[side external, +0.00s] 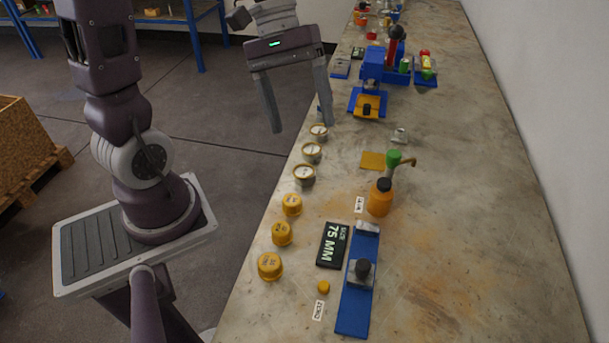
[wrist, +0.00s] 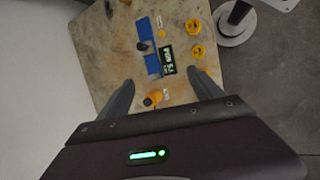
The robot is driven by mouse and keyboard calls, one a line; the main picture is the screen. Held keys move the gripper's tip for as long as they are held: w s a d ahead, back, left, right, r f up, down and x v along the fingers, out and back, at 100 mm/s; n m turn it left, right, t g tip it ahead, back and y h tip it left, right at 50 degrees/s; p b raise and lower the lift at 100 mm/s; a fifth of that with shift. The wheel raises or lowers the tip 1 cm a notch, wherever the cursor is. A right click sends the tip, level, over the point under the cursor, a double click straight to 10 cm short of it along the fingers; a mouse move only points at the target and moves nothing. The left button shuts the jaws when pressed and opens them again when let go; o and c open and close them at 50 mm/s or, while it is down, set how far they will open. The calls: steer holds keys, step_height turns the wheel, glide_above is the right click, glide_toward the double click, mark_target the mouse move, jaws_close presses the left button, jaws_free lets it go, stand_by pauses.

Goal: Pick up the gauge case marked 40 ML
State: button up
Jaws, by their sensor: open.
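Three yellow round cases stand in a row along the near table edge in the side view: a front one (side external: 270,267), a middle one (side external: 282,234) and a back one (side external: 292,205). Behind them, three silver round cases with pale faces (side external: 304,175) (side external: 312,152) (side external: 319,132) continue the row. Their markings are too small to read, so I cannot tell which says 40 ML. My gripper (side external: 301,126) is open and empty, high beside the table edge near the silver cases. In the wrist view its fingers (wrist: 161,76) are spread above the table, with yellow cases (wrist: 194,25) beyond them.
A black display reading 75 MM (side external: 332,245) lies beside a blue rail (side external: 356,300) with a slider. An orange bottle (side external: 380,200) with a black cap stands behind, near a green-handled part (side external: 394,159). A blue fixture (side external: 374,65) stands farther back. The table's right side is clear.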

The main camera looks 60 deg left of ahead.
steer(key=w+a+f+n+h, duration=0.4)
steer(key=w+a+f+n, duration=0.15)
steer(key=a+f, duration=0.2)
steer(key=n+t+h, duration=0.2)
steer(key=n, duration=0.2)
glide_above(303, 171)
steer(key=s+d, duration=0.1)
step_height(303, 171, down, 5)
steer(key=a+f+n+t, duration=0.1)
steer(key=a+f+n, duration=0.1)
steer(key=f, duration=0.2)
steer(key=s+a+f+n+t, duration=0.1)
steer(key=a+f+n+t, duration=0.1)
steer(key=f, duration=0.2)
steer(key=a+f+n+t, duration=0.2)
steer(key=f+n, duration=0.1)
steer(key=f, duration=0.1)
steer(key=shift+s+a+f, duration=0.2)
steer(key=shift+s+f, duration=0.1)
steer(key=shift+s, duration=0.05)
steer(key=shift+t, duration=0.3)
steer(key=x, duration=0.6)
steer(key=shift+s+d, duration=0.15)
steer(key=shift+d, duration=0.25)
steer(key=shift+d+f, duration=0.1)
steer(key=shift+d, duration=0.1)
jaws_close()
